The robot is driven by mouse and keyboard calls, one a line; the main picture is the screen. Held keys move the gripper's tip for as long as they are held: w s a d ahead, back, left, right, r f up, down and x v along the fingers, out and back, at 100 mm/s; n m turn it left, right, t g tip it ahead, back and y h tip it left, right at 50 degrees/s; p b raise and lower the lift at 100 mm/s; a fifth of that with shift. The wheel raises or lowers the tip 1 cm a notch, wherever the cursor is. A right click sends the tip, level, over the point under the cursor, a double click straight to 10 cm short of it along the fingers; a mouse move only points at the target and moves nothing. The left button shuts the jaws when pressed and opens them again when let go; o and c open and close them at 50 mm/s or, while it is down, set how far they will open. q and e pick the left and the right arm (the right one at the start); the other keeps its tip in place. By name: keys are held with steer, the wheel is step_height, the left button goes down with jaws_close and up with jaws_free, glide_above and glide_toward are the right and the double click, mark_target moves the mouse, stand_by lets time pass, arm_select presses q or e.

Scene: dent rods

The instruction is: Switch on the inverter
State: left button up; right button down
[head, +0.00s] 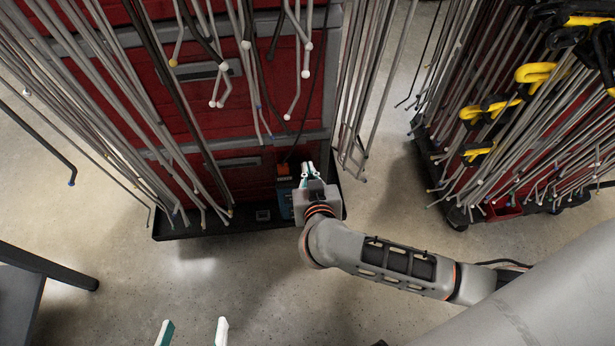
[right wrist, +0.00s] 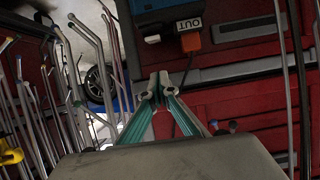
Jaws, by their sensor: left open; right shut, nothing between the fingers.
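The inverter is a small blue and dark box (head: 285,204) with an orange plug on top, low at the red cabinet's front in the head view. In the right wrist view the blue box (right wrist: 150,5) is at the top edge, partly cut off, with a white OUT label and an orange plug (right wrist: 191,42). My right gripper (head: 309,170) is shut and empty, just right of the inverter; its fingertips (right wrist: 155,85) show apart from the box in the wrist view. My left gripper (head: 194,331) is open and empty at the bottom edge.
A red cabinet (head: 275,95) stands on a dark base tray (head: 225,232). Long metal rods (head: 130,115) hang in front of it. A second rod rack (head: 480,130) with yellow-handled tools is at the right. The concrete floor (head: 220,280) in front is clear.

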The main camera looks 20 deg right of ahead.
steer(key=w+f, duration=0.1)
steer(key=w+d+f+b, duration=0.1)
steer(key=shift+w+f, duration=0.2)
steer(key=shift+w, duration=0.15)
steer(key=shift+s+a+f+b, duration=0.1)
steer(key=shift+s+f+b, duration=0.15)
steer(key=shift+f, duration=0.2)
steer(key=shift+s+a+f+b, duration=0.1)
steer(key=shift+f+b, duration=0.25)
steer(key=shift+f, duration=0.1)
steer(key=shift+f+b, duration=0.4)
steer(key=shift+f, duration=0.2)
arm_select(q)
steer(key=d+n, duration=0.1)
steer(key=s+d+n, duration=0.1)
steer(key=d+n, duration=0.1)
steer(key=d+n+h, duration=0.1)
steer(key=d, duration=0.1)
steer(key=shift+s+f, duration=0.2)
steer(key=shift+f, duration=0.1)
steer(key=shift+t, duration=0.3)
